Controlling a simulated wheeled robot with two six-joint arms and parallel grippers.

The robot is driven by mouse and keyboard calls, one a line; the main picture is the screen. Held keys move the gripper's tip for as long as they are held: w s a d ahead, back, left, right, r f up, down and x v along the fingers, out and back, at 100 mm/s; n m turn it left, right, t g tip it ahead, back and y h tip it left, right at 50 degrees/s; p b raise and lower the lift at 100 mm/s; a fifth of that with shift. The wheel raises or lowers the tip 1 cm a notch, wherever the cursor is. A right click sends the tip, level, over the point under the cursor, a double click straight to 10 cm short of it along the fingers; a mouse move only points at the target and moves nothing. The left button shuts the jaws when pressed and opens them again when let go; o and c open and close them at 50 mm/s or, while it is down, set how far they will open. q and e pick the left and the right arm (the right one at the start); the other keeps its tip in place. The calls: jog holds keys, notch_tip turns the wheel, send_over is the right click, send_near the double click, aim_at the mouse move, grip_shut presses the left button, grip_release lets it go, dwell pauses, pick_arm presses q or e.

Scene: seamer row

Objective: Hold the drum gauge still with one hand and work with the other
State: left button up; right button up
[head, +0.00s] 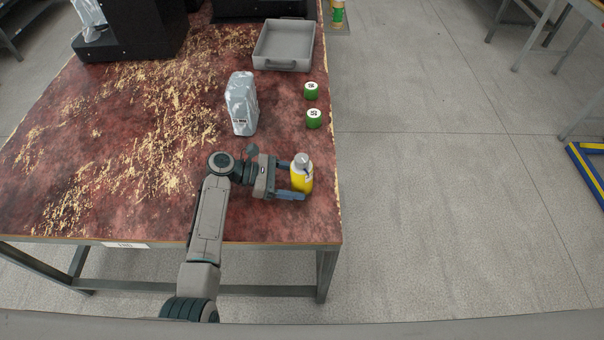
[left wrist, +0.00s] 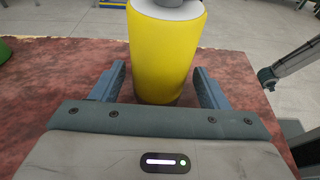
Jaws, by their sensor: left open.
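The drum gauge seems to be the yellow cylinder (head: 301,179) with a grey-white top, standing upright near the table's right edge in the head view. My left gripper (head: 294,179) is open, with one finger on each side of the yellow cylinder. In the left wrist view the yellow cylinder (left wrist: 167,55) stands between the fingertips (left wrist: 160,84), with a gap visible on both sides. Its upper end is cut off there. My right gripper is not seen in the head view; an arm part at the right of the wrist view is not clear.
Two green cylinders (head: 313,119) stand behind the gauge along the right edge. A silver bag (head: 241,103) stands left of them. A grey tray (head: 259,58) and black machines (head: 140,38) are at the back. The stained table (head: 110,190) is clear at left.

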pick_arm(q)
jog(key=shift+d+f, duration=0.2)
jog(key=shift+d, duration=0.25)
jog(key=c, duration=0.6)
jog(key=shift+c, duration=0.2)
dwell(0.4)
